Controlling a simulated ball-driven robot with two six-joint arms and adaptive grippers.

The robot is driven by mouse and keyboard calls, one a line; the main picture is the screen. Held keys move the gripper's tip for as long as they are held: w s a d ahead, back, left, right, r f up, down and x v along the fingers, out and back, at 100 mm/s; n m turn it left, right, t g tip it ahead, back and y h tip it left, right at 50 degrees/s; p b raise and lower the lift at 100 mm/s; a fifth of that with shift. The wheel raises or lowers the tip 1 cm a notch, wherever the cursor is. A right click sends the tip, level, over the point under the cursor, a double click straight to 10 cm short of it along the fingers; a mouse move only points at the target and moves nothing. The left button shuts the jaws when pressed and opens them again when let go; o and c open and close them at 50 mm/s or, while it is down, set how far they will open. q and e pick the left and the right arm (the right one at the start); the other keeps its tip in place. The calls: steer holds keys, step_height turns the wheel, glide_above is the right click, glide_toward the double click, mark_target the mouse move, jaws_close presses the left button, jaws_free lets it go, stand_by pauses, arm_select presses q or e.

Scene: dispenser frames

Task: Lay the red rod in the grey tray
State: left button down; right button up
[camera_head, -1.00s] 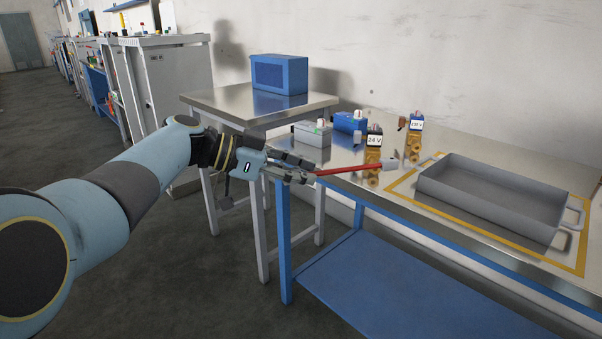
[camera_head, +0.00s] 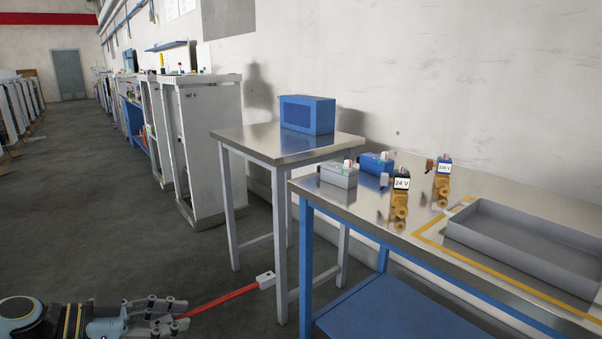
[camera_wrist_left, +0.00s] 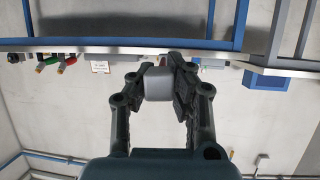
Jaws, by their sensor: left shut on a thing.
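The red rod (camera_head: 222,300) has a pale block at its far end and is held low in front of the tables, tilted up to the right. My left gripper (camera_head: 176,315) is shut on its near end at the bottom left of the head view. In the left wrist view the gripper (camera_wrist_left: 160,72) has a grey block (camera_wrist_left: 158,85) between its fingers, with a bit of red beyond it. The grey tray (camera_head: 488,243) lies on the metal table at the right, far from the rod, its right end cut off. My right gripper is not in view.
A yellow outline (camera_head: 432,244) surrounds the tray. Left of it on the table (camera_head: 345,208) stand two brass valves (camera_head: 400,203) (camera_head: 442,186), a grey box (camera_head: 339,175) and a blue box (camera_head: 375,163). A smaller table (camera_head: 262,143) carries a blue case (camera_head: 307,115). Floor at left is clear.

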arm_select(q)
steer(key=s+r+n+t+y, duration=0.2)
steer(key=s+r, duration=0.1)
steer(key=r, duration=0.9)
steer(key=s+d+r+n+t+y, duration=0.1)
steer(key=s+r+n+t+y, duration=0.1)
steer(key=r, duration=1.1)
steer(key=shift+s+n+t+y, duration=0.3)
steer(key=shift+s+n, duration=0.5)
steer(key=shift+s, duration=0.35)
steer(key=shift+d, duration=0.1)
